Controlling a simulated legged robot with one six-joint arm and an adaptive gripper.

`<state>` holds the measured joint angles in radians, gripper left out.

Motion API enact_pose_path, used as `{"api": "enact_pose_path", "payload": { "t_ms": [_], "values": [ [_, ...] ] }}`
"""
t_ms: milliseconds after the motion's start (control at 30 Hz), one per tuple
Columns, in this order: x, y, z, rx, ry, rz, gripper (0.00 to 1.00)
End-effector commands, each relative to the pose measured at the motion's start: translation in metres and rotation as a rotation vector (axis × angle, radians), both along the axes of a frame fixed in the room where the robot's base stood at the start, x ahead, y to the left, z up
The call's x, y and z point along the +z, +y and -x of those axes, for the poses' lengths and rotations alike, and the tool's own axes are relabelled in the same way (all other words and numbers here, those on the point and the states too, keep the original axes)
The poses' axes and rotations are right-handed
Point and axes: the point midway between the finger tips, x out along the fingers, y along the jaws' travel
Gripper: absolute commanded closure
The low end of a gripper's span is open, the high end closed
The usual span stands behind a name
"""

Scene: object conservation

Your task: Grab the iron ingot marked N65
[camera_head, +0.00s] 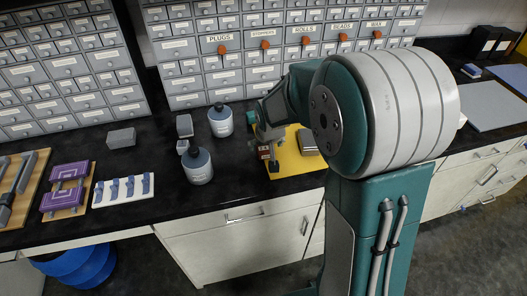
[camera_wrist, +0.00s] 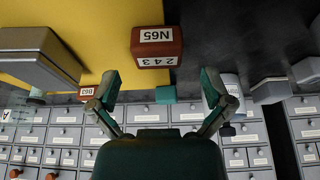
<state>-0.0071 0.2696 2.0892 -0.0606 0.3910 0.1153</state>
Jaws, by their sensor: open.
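The iron ingot marked N65 (camera_wrist: 157,46) is a reddish-brown block with white labels, "N65" and "243", in the wrist view. It lies by the edge of the yellow mat (camera_wrist: 100,20), where the black counter begins. My gripper (camera_wrist: 160,82) is open and empty, its two fingers spread apart on the near side of the ingot in the picture, not touching it. In the head view my gripper (camera_head: 266,135) is low over the left part of the yellow mat (camera_head: 290,165). Small reddish blocks show just below it there, partly hidden, and their marks are too small to read.
A second reddish block (camera_wrist: 87,92) with a label and a grey metal box (camera_wrist: 35,55) are on the mat. Two grey bottles (camera_head: 221,121) (camera_head: 199,168) and grey blocks (camera_head: 121,138) stand to the left. Drawer cabinets (camera_head: 200,50) line the back. Black counter in front of the bottles is clear.

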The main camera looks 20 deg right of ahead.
Motion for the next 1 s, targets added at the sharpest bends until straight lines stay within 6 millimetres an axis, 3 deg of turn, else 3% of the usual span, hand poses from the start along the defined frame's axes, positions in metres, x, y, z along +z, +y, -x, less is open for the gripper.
{"api": "enact_pose_path", "payload": {
  "t_ms": [233,533,567,733,767,1000],
  "values": [
    [-0.031,0.002,-0.016,-0.002,0.002,0.001,0.00],
    [-0.035,0.001,-0.018,-0.001,0.000,0.002,0.00],
    [-0.035,0.001,-0.018,-0.001,0.000,0.002,0.09],
    [-0.035,0.001,-0.018,-0.001,0.000,0.001,0.85],
    [-0.035,0.001,-0.018,-0.001,0.000,0.001,0.90],
    [-0.035,0.001,-0.018,-0.001,0.000,0.002,0.90]
  ]
}}
